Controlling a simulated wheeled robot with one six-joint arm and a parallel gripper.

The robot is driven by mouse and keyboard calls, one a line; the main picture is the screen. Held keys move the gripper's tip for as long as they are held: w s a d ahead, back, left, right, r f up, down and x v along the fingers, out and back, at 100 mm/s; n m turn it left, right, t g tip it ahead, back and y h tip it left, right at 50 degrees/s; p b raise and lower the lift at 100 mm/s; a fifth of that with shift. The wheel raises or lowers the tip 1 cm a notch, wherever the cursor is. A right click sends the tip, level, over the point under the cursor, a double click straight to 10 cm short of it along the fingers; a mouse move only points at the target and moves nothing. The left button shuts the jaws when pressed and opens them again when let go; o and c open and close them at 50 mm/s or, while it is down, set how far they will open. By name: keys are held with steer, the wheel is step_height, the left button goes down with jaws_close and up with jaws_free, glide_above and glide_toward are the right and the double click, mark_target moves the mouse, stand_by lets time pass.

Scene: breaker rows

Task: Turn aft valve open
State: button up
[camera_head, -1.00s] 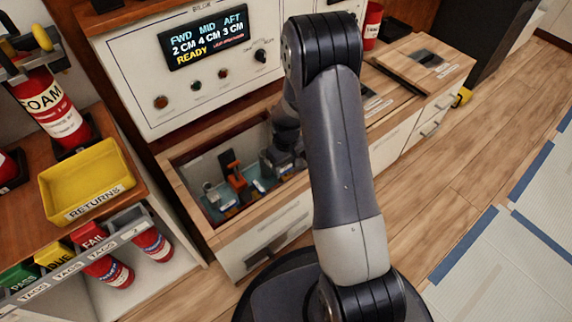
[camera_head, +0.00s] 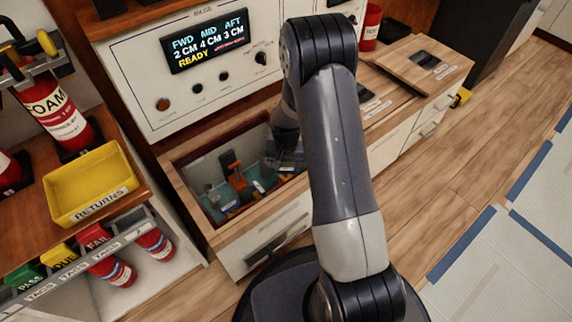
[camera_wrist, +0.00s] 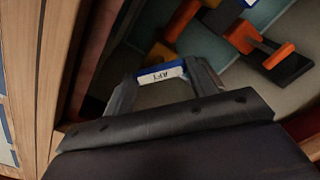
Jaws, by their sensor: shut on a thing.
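The aft valve handle (camera_wrist: 160,74) is blue with a white label reading AFT, upside down in the wrist view. My gripper (camera_wrist: 163,80) has one finger at each end of this handle and is shut on it. In the head view my gripper (camera_head: 285,160) is low inside the open compartment, dark and partly behind my arm, so its fingers and the aft handle cannot be made out there. The valve's body under the handle is hidden in the wrist view.
Orange and black fittings (camera_wrist: 270,48) stand beside the handle, and wooden compartment walls (camera_wrist: 45,80) are close on the left. The panel display (camera_head: 207,42) reads FWD 2 CM, MID 4 CM, AFT 3 CM, READY. A yellow returns tray (camera_head: 132,188) and extinguishers stand left.

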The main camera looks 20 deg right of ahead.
steer(key=m, duration=0.5)
steer(key=shift+m+p, duration=0.3)
steer(key=shift+p, duration=0.05)
steer(key=shift+m, duration=2.2)
steer(key=o, duration=1)
